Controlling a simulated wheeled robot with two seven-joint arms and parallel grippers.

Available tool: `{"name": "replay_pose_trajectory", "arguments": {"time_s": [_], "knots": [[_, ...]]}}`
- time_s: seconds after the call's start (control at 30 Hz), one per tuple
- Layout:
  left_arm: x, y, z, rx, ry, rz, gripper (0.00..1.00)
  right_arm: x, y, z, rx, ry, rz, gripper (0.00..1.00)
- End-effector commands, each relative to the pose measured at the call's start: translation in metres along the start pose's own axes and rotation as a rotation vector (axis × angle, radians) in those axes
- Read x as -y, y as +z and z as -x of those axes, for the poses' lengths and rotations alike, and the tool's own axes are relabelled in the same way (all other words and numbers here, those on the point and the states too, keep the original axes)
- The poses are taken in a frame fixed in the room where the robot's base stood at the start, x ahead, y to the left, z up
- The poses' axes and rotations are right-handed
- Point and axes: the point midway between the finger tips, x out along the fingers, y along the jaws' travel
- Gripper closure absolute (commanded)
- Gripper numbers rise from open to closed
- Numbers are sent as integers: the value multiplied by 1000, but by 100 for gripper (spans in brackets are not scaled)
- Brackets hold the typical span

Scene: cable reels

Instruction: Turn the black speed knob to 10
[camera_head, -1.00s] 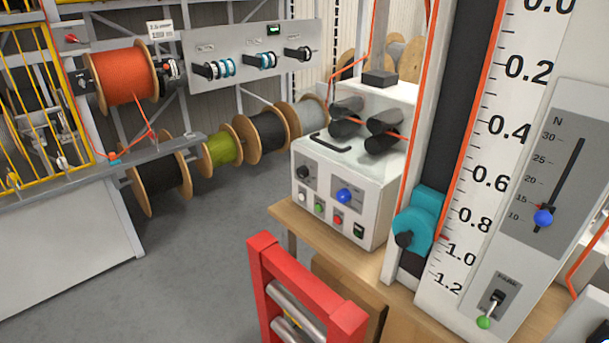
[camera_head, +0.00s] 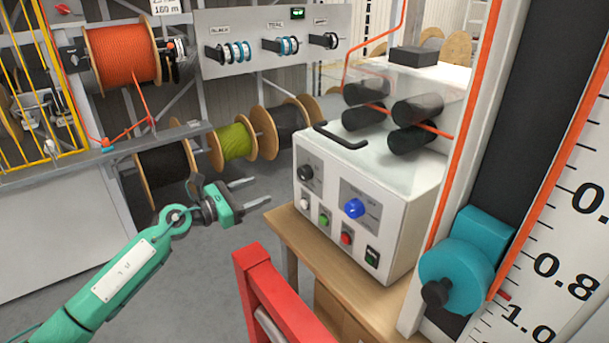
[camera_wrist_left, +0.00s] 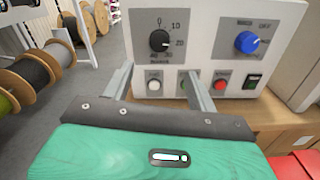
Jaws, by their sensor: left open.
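The black speed knob (camera_head: 305,173) is on the front panel of the white control box (camera_head: 372,223), at its upper left. In the left wrist view the knob (camera_wrist_left: 160,41) sits in a dial marked 0, 10, 20, 30 and 40; its pointer seems to face right, near 20, but it is small. My left gripper (camera_head: 257,192) is open and empty, left of the box and apart from it. In the left wrist view its fingers (camera_wrist_left: 159,72) spread just below the knob, across the row of buttons. My right gripper is not in view.
A blue knob (camera_head: 354,208) is right of the black one, with white, green and red buttons (camera_head: 346,238) and a dark switch below. A red frame (camera_head: 262,275) stands in front of the wooden table (camera_head: 285,232). Cable reels (camera_head: 236,142) stand behind.

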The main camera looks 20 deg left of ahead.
Motion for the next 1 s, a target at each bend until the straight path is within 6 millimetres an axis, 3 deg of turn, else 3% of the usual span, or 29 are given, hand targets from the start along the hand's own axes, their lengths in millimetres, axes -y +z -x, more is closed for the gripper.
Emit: {"name": "replay_pose_trajectory", "arguments": {"time_s": [0.17, 0.6, 0.8, 1.0], "knots": [[-1, 4, -24, 4, 1, 6, 42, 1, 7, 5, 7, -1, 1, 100], [0, 3, -110, 3, 1, 11, 42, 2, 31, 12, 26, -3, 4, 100], [-1, 1, -130, 1, 2, 10, 42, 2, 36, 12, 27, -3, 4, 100], [0, 0, -135, 1, 1, 9, 42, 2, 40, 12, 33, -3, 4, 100]]}}
